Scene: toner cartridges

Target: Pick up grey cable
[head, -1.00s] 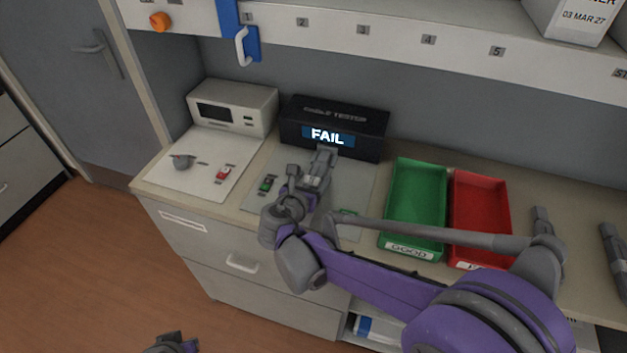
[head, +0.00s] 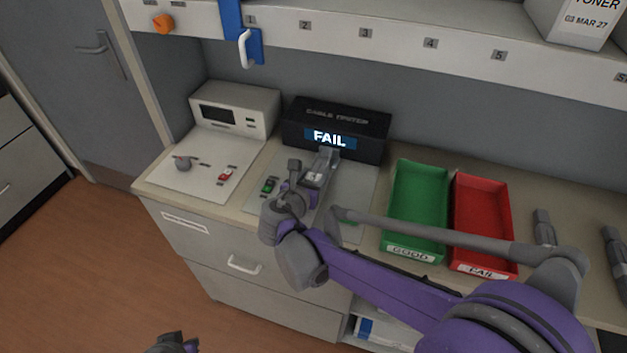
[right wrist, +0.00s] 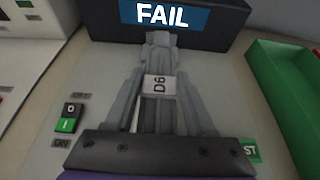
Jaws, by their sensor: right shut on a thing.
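A grey cable (right wrist: 158,85) with a white tag reading D6 lies between the fingers of my right gripper (right wrist: 158,105) in the right wrist view. Its far end sits against the front of the black cable tester (head: 336,128), below a lit FAIL display. In the head view my right gripper (head: 320,172) is shut on the cable just in front of the tester. The arm and fingers hide most of the cable there. My left gripper (head: 175,343) shows only in part at the bottom edge, and its jaws cannot be made out.
A green GOOD tray (head: 417,208) and a red FAIL tray (head: 483,222) stand empty to the right. More grey cables (head: 543,226) lie farther right. A panel with a white box (head: 235,110) is at left. A numbered shelf (head: 395,42) runs above.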

